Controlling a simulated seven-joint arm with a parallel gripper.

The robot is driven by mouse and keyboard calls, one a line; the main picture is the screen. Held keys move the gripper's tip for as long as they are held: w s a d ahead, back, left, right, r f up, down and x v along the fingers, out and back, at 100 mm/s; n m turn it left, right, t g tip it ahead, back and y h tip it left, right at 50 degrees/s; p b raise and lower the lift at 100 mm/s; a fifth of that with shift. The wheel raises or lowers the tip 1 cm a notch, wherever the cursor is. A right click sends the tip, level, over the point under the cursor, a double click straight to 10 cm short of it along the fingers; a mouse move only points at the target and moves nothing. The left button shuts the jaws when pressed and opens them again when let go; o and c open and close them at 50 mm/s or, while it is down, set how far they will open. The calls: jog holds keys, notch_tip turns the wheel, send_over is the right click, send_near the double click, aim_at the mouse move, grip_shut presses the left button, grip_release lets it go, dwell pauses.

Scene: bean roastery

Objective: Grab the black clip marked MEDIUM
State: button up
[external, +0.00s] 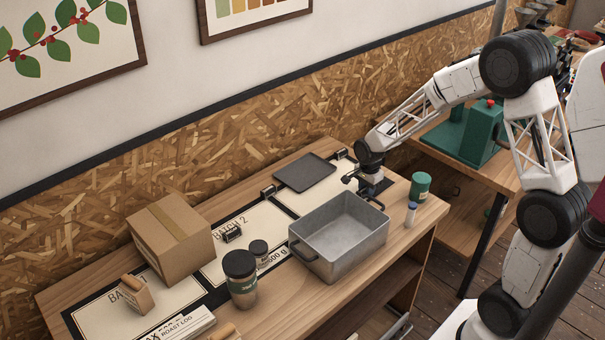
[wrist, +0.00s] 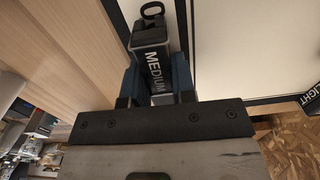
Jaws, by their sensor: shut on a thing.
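The black clip marked MEDIUM (wrist: 153,62) is in the wrist view, with its white lettering facing the camera and a ring-shaped handle at its far end. My gripper (wrist: 156,80) has one blue-padded finger on each side of the clip and is shut on it. In the external view my gripper (external: 372,184) points down just behind the grey metal bin, at the right part of the bench. It largely hides the clip there, and I cannot tell whether the clip touches the surface. Another black clip, marked LIGHT (wrist: 312,100), shows at the right edge of the wrist view.
The grey metal bin (external: 345,262) stands close in front of my gripper. A dark flat tray (external: 305,172) lies to its left. A green tin (external: 420,187) and a small white-and-blue bottle (external: 410,215) stand to its right. Other black clips (external: 232,232) (external: 268,192) sit further left.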

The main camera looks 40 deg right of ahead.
jog(key=shift+r, duration=4.8)
